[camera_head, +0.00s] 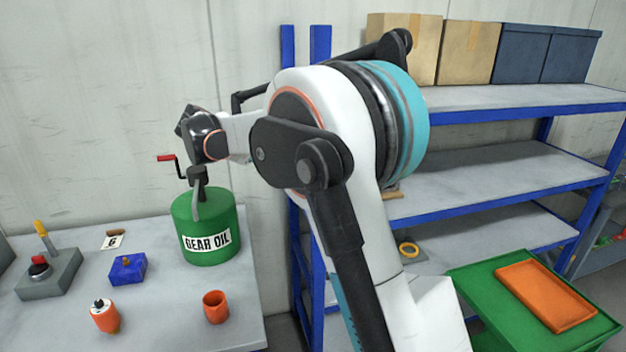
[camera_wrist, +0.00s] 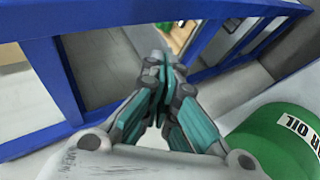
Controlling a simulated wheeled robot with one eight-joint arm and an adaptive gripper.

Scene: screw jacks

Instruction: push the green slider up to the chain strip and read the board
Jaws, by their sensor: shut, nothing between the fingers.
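My gripper (camera_wrist: 160,65) is shut and empty in the wrist view, its fingertips together in front of the blue shelf frame. Past the fingertips is a tan wooden piece (camera_wrist: 182,36), partly hidden by them; I cannot tell if it is the board. A tan edge (camera_head: 392,195) also shows beside my arm on the shelf unit in the head view. I cannot make out the green slider or the chain strip in either view. My arm covers the middle of the head view, and I cannot make out the fingers there.
The green gear oil drum (camera_head: 209,240) stands on the bench (camera_head: 170,300) and shows close at right in the wrist view (camera_wrist: 270,140). The blue-framed shelf unit (camera_head: 480,172) has boxes on top. A green cart (camera_head: 480,282) holds an orange tray (camera_head: 546,296).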

